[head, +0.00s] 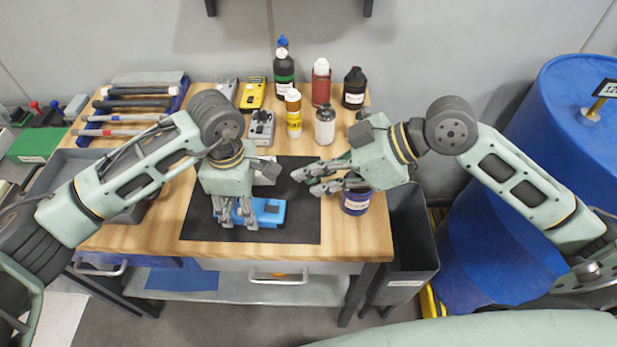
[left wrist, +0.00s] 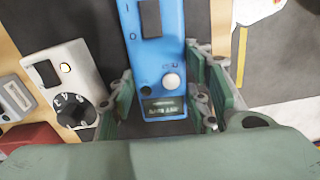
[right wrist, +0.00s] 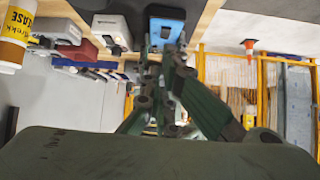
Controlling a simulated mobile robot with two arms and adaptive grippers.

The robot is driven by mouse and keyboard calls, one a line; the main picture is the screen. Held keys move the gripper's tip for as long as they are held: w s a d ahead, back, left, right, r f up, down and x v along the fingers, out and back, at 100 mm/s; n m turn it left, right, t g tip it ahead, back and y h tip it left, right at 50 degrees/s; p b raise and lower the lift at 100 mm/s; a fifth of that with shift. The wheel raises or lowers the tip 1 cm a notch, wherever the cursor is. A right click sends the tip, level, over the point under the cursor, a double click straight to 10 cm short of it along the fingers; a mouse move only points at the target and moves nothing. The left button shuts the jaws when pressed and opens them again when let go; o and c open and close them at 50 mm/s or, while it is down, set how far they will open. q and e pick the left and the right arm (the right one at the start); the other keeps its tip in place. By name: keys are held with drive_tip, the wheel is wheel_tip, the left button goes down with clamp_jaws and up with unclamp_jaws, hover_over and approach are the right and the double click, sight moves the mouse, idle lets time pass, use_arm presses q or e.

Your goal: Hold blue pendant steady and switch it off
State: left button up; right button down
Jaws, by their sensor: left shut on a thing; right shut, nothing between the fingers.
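The blue pendant (head: 270,213) lies on the black mat (head: 210,225) near the table's front. My left gripper (head: 235,218) is shut on it from above. In the left wrist view the pendant (left wrist: 180,50) lies between the fingers (left wrist: 165,100), showing a black rocker switch (left wrist: 151,18) marked I and O, a whitish round lamp or knob (left wrist: 171,81) and a small dark label. I cannot tell the rocker's position. My right gripper (head: 312,180) is shut and empty, to the right of the pendant and apart from it, fingers pointing left.
A white box (left wrist: 65,75) with a dial stands behind the pendant. A dark blue can (head: 356,201) stands close to my right gripper. Several bottles (head: 320,82) and a yellow meter (head: 252,95) fill the back. A tool tray (head: 130,112) is at left. The front right of the mat is clear.

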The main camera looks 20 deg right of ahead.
drive_tip(key=shift+w+a+r, duration=0.2)
drive_tip(key=shift+a+r, duration=0.05)
drive_tip(key=shift+a, duration=0.35)
hover_over(270, 206)
drive_tip(key=f, duration=0.5)
drive_tip(key=shift+s+d+f, duration=0.1)
drive_tip(key=shift+d+f, duration=0.2)
drive_tip(key=shift+d, duration=0.1)
drive_tip(key=shift+a+f, duration=0.3)
drive_tip(key=shift+w+a+f, duration=0.2)
drive_tip(key=shift+f, duration=0.1)
drive_tip(key=shift+d, duration=0.1)
